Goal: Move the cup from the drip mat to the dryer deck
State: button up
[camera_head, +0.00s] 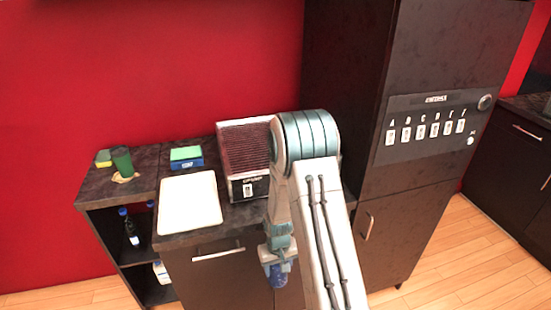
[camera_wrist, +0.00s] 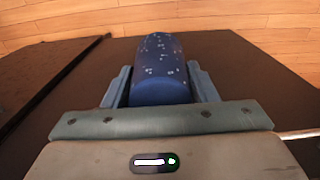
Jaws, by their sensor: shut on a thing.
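A dark blue cup with pale specks (camera_head: 279,275) hangs in my gripper (camera_head: 276,257), low in front of the counter's cabinet fronts. In the wrist view the cup (camera_wrist: 160,75) lies between the two fingers of my gripper (camera_wrist: 160,88), which are shut on it. A pale flat rectangular mat or tray (camera_head: 190,203), possibly the drip mat, lies empty on the counter. A ribbed, box-like unit with a small front label (camera_head: 243,160), possibly the dryer deck, stands to its right. My arm hides this unit's right side.
A green cup (camera_head: 122,160) stands at the counter's left end beside a yellow-green sponge (camera_head: 103,158). A blue-and-green box (camera_head: 186,157) sits behind the pale mat. Bottles (camera_head: 130,228) stand on the shelf below. A tall dark cabinet (camera_head: 420,130) rises at right.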

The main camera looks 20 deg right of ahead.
jog(key=w+d+r, duration=0.4)
jog(key=r, duration=0.9)
jog(key=w+d+r, duration=0.3)
jog(key=d+r, duration=0.1)
jog(key=r, duration=0.9)
jog(key=w+d+r, duration=0.4)
jog(key=r, duration=1)
jog(key=shift+w, duration=0.35)
